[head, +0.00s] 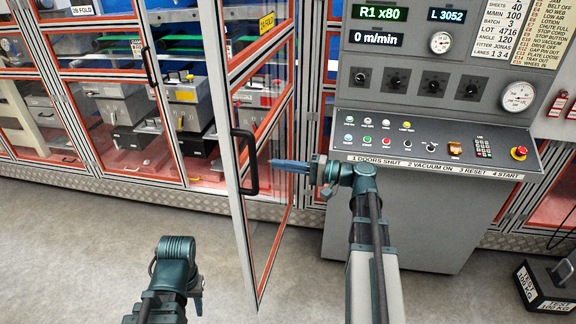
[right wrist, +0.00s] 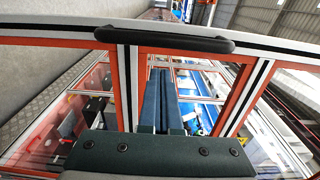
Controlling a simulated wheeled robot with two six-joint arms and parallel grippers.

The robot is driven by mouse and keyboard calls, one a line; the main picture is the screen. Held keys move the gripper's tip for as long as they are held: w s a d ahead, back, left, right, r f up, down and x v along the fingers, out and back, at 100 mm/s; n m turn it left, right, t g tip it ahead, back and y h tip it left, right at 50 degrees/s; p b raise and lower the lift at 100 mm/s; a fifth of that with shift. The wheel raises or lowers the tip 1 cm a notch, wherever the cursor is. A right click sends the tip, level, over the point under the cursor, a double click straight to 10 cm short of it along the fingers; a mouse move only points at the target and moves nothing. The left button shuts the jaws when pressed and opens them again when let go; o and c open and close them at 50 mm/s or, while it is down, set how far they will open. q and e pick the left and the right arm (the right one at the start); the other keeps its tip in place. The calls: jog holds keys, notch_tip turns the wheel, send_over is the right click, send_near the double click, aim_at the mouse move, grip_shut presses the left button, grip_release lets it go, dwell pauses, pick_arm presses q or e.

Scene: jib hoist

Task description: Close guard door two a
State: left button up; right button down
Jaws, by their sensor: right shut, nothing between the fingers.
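Guard door two a (head: 236,185) stands swung outward, its glazed frame edged in orange-red and silver.
A grey control console (head: 410,200) with buttons and gauges stands to the right of the door. Other closed glazed doors (head: 115,110) line the left. A black test weight (head: 545,285) lies on the floor at the lower right. The floor before the door is clear.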

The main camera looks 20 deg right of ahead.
aim_at(241, 159)
jog(key=x, duration=0.9)
jog(key=shift+w+a, duration=0.1)
